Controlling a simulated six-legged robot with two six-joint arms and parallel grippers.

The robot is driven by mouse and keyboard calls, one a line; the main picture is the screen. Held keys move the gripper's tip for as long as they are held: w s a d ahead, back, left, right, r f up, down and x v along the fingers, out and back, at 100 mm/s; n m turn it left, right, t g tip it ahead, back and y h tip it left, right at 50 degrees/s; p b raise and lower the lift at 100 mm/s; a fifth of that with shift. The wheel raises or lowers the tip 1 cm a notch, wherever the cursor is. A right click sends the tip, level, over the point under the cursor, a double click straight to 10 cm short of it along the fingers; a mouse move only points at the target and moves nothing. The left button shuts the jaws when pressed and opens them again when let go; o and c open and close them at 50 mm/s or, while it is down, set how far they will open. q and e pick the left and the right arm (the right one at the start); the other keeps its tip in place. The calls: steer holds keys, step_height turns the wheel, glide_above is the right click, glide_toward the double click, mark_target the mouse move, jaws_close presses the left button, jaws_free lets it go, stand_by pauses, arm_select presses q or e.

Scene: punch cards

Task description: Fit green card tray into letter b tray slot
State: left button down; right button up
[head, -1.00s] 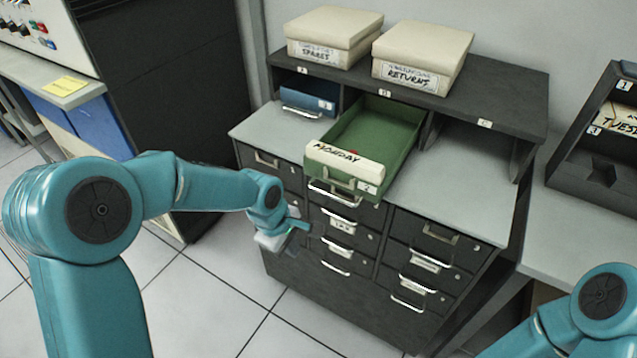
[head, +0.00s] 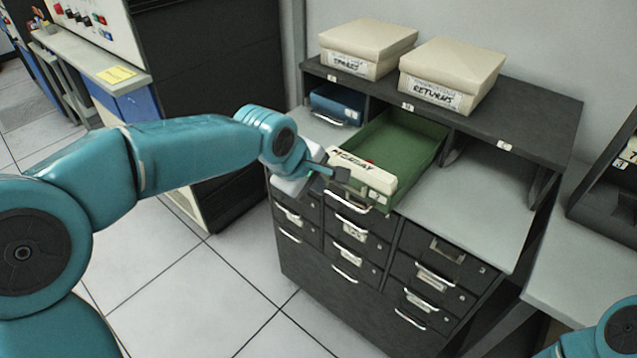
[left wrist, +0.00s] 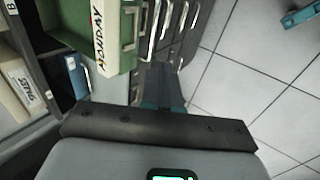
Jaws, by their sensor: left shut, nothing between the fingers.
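The green card tray (head: 405,138) has a cream front strip reading MONDAY. It lies on the grey counter with its back end at the middle slot, under the label b (head: 407,106). Its front end sticks out over the counter's front edge. My left gripper (head: 335,173) is shut and empty, close to the left end of the tray's front; whether it touches cannot be told. The left wrist view shows the tray (left wrist: 72,22) above the shut fingers (left wrist: 158,82). Most of the slot's inside is hidden. My right gripper is out of view; only part of that arm shows.
A blue tray (head: 338,103) sits in the left slot. The right slot, marked c, looks empty. Two cream boxes, SPARES (head: 365,48) and RETURNS (head: 450,75), stand on top. The counter right of the tray is clear (head: 465,205). Drawers with handles (head: 352,233) lie below.

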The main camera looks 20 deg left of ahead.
arm_select(q)
steer(key=b+x, duration=0.4)
steer(key=x, duration=0.7)
steer(key=shift+d, duration=0.1)
steer(key=shift+r, duration=0.1)
